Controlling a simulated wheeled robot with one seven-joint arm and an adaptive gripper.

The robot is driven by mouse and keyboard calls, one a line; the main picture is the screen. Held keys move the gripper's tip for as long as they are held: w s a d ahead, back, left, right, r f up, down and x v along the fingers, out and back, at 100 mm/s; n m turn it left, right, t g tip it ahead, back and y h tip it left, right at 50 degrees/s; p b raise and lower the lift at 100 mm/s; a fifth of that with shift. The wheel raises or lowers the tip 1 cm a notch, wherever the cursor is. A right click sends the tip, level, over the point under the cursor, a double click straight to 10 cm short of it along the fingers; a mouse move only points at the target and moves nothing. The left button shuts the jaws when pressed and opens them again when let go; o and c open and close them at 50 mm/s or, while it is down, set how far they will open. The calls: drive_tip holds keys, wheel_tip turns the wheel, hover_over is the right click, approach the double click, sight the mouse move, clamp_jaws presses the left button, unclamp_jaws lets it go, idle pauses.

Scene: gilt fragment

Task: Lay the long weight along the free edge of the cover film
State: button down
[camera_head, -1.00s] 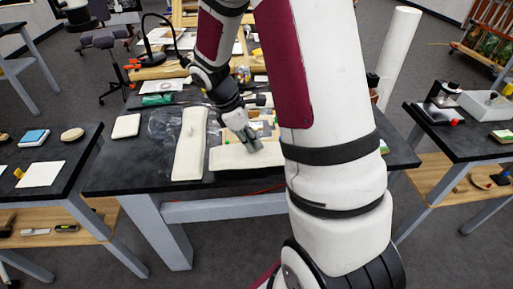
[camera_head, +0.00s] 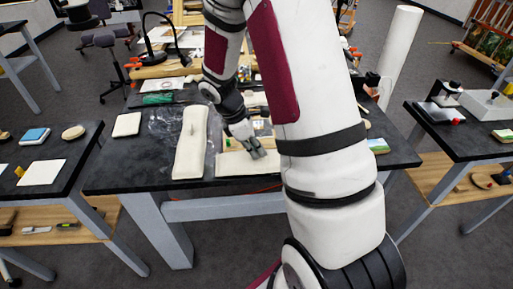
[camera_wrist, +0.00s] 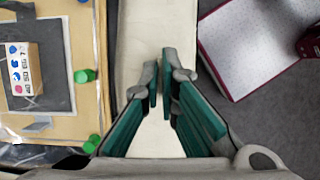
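The long weight (camera_head: 238,166) is a long cream bar lying left to right near the front edge of the black table. In the wrist view the cream bar (camera_wrist: 158,25) runs under my fingers. My gripper (camera_head: 257,154) points down at its middle, its fingertips (camera_wrist: 160,84) close together; they appear to pinch a narrow part of it, which they hide. A similar cream bar (camera_head: 188,150) with a small knob lies front to back to its left. Clear, wrinkled film (camera_head: 165,122) shows around that bar; its free edge is hard to make out.
A tan board (camera_wrist: 70,120) with green pegs (camera_wrist: 85,75) and a small box with coloured dots (camera_wrist: 18,75) lies beside the weight. A cream square pad (camera_head: 127,124) is at the table's left. Side tables stand left and right.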

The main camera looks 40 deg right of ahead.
drive_tip(key=c, duration=1.8)
unclamp_jaws()
drive_tip(key=shift+r, duration=0.4)
drive_tip(key=v, duration=1.1)
drive_tip(key=s+a+r+m+t, duration=0.3)
drive_tip(key=s+a+r+m, duration=0.3)
drive_tip(key=r, duration=0.5)
drive_tip(key=s+a+r+m+t+y, duration=0.1)
drive_tip(key=s+a+m+t, duration=0.1)
drive_tip(key=s+a, duration=0.2)
drive_tip(key=s+a+r+m+t+y, duration=0.2)
drive_tip(key=s+a+m, duration=0.1)
drive_tip(key=s, duration=0.5)
drive_tip(key=shift+s+a+r+y, duration=0.15)
drive_tip(key=shift+a+r+y, duration=0.15)
drive_tip(key=shift+a, duration=0.35)
